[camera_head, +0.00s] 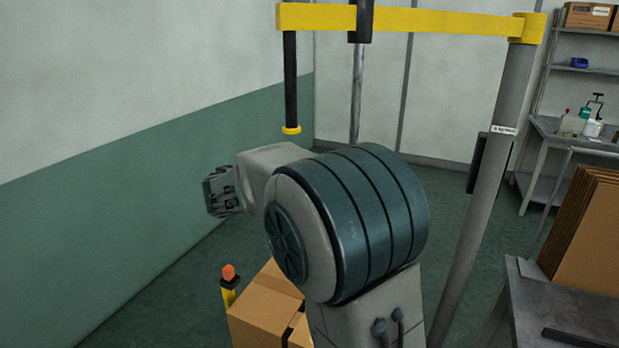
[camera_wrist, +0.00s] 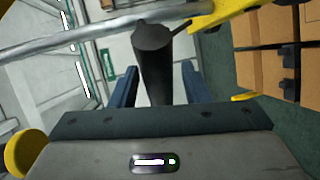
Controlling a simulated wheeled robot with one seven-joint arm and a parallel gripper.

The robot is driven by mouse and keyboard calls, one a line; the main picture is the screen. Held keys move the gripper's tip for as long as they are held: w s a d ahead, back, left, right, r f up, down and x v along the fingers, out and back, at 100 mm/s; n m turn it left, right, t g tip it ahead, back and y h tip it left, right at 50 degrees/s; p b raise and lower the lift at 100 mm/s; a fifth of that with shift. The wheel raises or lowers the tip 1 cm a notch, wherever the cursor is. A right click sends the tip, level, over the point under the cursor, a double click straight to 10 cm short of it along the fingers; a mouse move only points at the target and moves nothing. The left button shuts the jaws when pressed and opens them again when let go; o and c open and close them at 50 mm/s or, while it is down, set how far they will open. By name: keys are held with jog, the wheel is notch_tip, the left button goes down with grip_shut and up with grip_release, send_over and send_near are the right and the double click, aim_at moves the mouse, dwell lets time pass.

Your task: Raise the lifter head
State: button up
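A black tube (camera_head: 290,80) hangs from a yellow overhead beam (camera_head: 410,19) and ends in a yellow ring (camera_head: 291,130). I cannot tell for certain which part is the lifter head. In the wrist view, a dark cylinder (camera_wrist: 153,65) stands between the two blue fingers of my gripper (camera_wrist: 157,88), with a gap showing beside it. The fingers are apart. A yellow round part (camera_wrist: 22,155) shows at the lower left of that view. In the head view my arm covers the centre and hides much behind it.
A grey post (camera_head: 490,150) carries the beam at the right. Cardboard boxes (camera_head: 268,305) and an orange-tipped yellow post (camera_head: 229,285) are below my arm. A bench (camera_head: 560,132) and shelves (camera_head: 580,70) stand at the back right. Floor at the back is clear.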

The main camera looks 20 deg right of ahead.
jog(key=b+v, duration=0.3)
jog(key=v, duration=1)
jog(key=shift+s+a, duration=0.15)
jog(key=shift+a, duration=0.2)
jog(key=shift+r, duration=0.15)
jog(key=s+d+f+g+y, duration=0.4)
jog(key=s+d+f+y, duration=0.35)
jog(key=s+f, duration=0.4)
jog(key=s+a+f+m+y, duration=0.3)
jog(key=s+f+y, duration=0.4)
jog(key=s, duration=0.4)
jog(key=shift+a+f+m+t, duration=0.25)
jog(key=shift+f+m+t, duration=0.15)
jog(key=shift+f, duration=0.2)
